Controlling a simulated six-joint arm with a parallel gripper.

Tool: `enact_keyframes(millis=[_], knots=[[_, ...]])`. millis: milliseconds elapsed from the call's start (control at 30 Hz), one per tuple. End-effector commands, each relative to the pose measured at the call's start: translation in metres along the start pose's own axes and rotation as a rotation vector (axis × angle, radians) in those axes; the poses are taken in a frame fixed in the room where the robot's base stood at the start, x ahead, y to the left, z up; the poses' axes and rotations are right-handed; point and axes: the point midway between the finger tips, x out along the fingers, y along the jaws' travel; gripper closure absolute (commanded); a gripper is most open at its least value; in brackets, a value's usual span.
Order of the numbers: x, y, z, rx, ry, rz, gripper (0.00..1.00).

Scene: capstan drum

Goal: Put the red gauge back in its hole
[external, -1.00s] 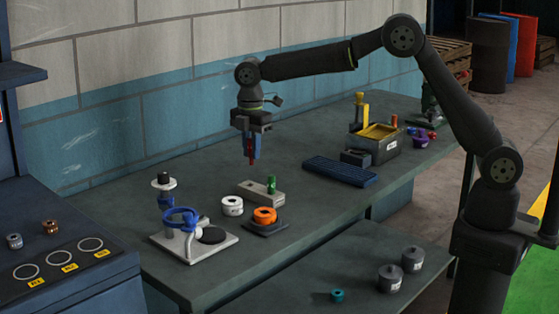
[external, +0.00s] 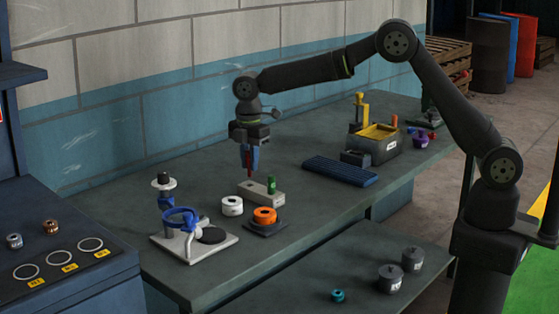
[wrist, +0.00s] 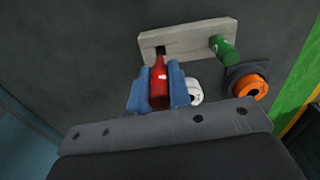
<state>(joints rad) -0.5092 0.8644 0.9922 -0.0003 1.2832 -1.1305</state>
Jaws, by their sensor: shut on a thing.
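My gripper (external: 250,158) has blue fingers and is shut on the red gauge (wrist: 159,82). In the external view the red gauge (external: 250,166) hangs upright, its lower end just above the left end of the pale grey block (external: 262,196). In the wrist view the block (wrist: 197,38) lies ahead of the fingers (wrist: 158,88), with a dark square hole (wrist: 161,50) near its left end. The red gauge's thin tip points at that hole; whether it touches or enters cannot be told. A green gauge (wrist: 224,48) stands at the block's right end, also seen in the external view (external: 271,185).
A white ring (external: 232,206) and an orange spool (external: 264,216) on a dark base stand just in front of the block. A stand with blue parts (external: 181,222) is at front left. A blue rack (external: 340,171) and yellow-topped box (external: 378,142) are farther right.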

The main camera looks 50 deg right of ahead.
Motion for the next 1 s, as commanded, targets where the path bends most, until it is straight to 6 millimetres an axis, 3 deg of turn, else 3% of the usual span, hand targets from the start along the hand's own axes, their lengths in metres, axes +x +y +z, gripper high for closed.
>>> enact_keyframes(millis=[1000], knots=[[0.0088,-0.0002,0.0001,0.0,0.0,-0.001,1.0]])
